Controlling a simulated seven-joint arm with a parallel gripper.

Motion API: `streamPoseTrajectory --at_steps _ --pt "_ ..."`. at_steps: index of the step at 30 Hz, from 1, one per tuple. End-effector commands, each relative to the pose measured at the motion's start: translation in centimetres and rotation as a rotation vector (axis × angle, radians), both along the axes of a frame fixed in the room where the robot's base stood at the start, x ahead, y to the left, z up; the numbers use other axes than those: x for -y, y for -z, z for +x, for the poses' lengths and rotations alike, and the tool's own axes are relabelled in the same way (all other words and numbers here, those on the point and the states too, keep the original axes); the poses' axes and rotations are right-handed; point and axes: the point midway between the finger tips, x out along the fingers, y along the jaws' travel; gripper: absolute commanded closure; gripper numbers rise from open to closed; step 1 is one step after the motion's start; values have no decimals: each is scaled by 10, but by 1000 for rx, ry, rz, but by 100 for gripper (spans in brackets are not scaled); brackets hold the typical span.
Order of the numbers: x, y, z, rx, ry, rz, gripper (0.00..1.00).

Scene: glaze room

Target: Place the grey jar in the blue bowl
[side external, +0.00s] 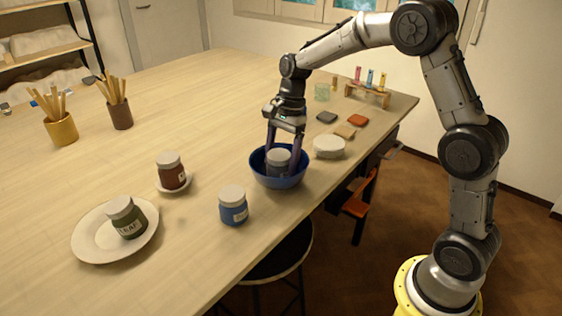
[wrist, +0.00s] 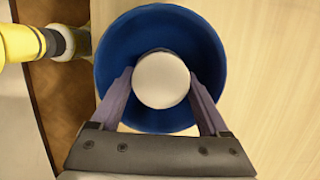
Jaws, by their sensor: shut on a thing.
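The grey jar (side external: 278,164) with a pale lid is upright inside the blue bowl (side external: 262,176), which stands near the table's right edge. In the wrist view the jar's round lid (wrist: 160,80) lies within the ring of the bowl (wrist: 118,42). My gripper (side external: 283,152) points down into the bowl with its fingers on either side of the jar. In the wrist view my gripper (wrist: 161,88) is shut on the jar. Whether the jar's base touches the bowl's bottom is hidden.
A blue jar (side external: 233,208) stands in front of the bowl. A brown jar (side external: 170,173) is on a small saucer, and a green jar (side external: 126,217) is on a white plate (side external: 90,240).

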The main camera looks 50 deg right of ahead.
Motion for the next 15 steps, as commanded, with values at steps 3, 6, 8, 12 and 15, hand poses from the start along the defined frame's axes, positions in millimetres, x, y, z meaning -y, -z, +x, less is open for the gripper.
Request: streamPoseTrajectory --at_steps 3,6,8,12,15 --pt "0 9 1 4 1 0 100" --pt "0 10 1 5 0 -1 100" --pt "0 10 1 5 0 -1 100" --pt "0 10 1 4 0 -1 100" --pt "0 13 0 4 0 -1 100"
